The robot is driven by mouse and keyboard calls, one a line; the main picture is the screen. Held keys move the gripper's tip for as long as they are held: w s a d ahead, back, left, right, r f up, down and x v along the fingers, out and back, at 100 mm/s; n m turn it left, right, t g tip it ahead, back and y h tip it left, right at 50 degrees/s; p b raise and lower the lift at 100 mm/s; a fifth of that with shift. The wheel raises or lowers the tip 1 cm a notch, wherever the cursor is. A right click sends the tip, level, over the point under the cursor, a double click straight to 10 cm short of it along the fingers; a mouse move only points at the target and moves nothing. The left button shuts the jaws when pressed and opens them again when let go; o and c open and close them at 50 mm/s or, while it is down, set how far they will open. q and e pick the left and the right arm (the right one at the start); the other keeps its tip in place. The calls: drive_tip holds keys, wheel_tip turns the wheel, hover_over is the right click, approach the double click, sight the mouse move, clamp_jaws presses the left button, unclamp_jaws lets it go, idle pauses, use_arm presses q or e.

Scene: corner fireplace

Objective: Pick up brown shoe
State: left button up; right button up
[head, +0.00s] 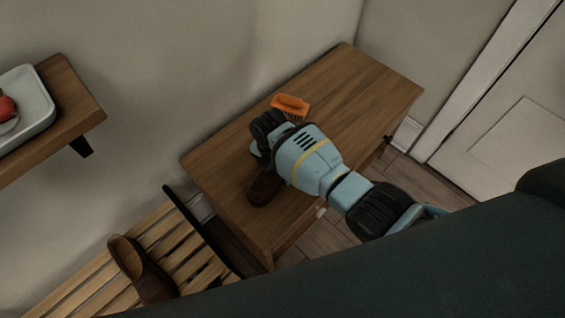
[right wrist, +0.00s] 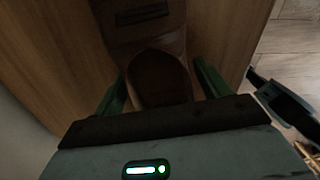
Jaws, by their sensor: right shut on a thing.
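A brown shoe (head: 263,188) is on the wooden table, partly hidden under my right gripper (head: 262,150) in the head view. In the right wrist view the brown shoe (right wrist: 160,75) lies between the two green fingers of my right gripper (right wrist: 160,88), which is shut on it. I cannot tell whether the shoe touches the tabletop. A second brown shoe (head: 142,268) rests on the slatted bench at the lower left. My left gripper is not in view.
The wooden table (head: 350,90) has an orange brush (head: 290,104) behind my gripper; its far right part is clear. The slatted bench (head: 187,250) stands left of it. A wall shelf (head: 75,100) holds a white tray (head: 36,90). A white door (head: 510,110) is at right.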

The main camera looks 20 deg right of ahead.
drive_tip(key=shift+r, duration=0.1)
drive_tip(key=shift+w+r, duration=0.1)
drive_tip(key=shift+r, duration=0.4)
wheel_tip(320, 180, up, 3)
drive_tip(key=shift+f+p, duration=0.2)
drive_tip(key=shift+p, duration=0.55)
drive_tip(key=s+p, duration=0.1)
drive_tip(key=s, duration=0.3)
drive_tip(key=s+a+p, duration=0.1)
drive_tip(key=s, duration=0.4)
drive_tip(key=s+a+r+p, duration=0.1)
drive_tip(key=s, duration=0.4)
drive_tip(key=shift+s+a+r+p, duration=0.1)
drive_tip(key=shift+s+a+p, duration=0.15)
drive_tip(key=shift+p, duration=0.1)
drive_tip(key=shift+s+a, duration=0.1)
drive_tip(key=shift+s, duration=0.6)
